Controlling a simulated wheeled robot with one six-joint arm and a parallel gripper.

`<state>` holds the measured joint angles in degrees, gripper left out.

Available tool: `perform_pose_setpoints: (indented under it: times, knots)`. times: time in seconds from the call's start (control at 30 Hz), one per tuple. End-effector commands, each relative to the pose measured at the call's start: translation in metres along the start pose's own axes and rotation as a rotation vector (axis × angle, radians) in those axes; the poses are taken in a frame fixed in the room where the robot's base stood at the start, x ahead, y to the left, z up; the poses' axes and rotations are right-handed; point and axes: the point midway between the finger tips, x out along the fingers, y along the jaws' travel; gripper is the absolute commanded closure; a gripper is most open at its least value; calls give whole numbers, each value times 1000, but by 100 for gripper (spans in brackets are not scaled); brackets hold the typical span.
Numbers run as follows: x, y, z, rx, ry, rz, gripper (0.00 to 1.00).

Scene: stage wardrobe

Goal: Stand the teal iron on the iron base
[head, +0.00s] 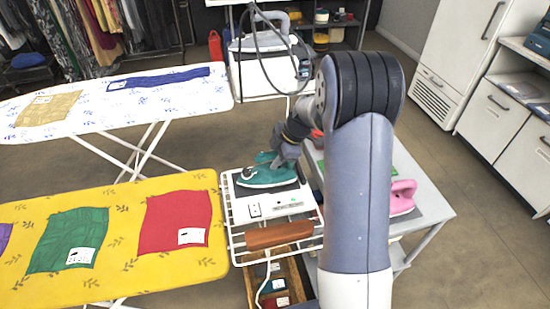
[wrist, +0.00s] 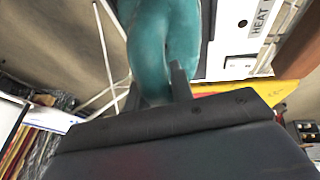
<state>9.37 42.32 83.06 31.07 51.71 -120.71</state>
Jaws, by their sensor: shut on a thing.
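The teal iron (head: 267,176) is on the white iron base (head: 262,205) beside the yellow ironing board. Its soleplate side faces down toward the base; whether it fully rests there I cannot tell. My gripper (head: 277,158) reaches the iron from behind and above. In the wrist view, the iron's teal handle (wrist: 160,45) lies between the fingers of my gripper (wrist: 160,85), which is shut on it. The iron base also shows in the wrist view (wrist: 228,35), with printed lettering. My arm hides part of the area right of the base.
A yellow ironing board (head: 130,200) with red and green cloths stands at left, a white board (head: 110,105) behind it. A pink iron (head: 402,196) sits on a grey table (head: 425,215) at right. A steam station (head: 262,70) stands at back. Floor at right is open.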

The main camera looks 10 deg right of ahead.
Motion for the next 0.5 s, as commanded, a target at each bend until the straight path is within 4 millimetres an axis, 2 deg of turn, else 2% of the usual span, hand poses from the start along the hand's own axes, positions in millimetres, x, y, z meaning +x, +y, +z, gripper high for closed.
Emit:
perform_pose_setpoints:
  times: [0.03,0.3,0.5]
  knots:
    - [1,0,1,0,0,0,77]
    - [0,0,0,0,0,0,56]
    - [0,0,0,0,0,0,56]
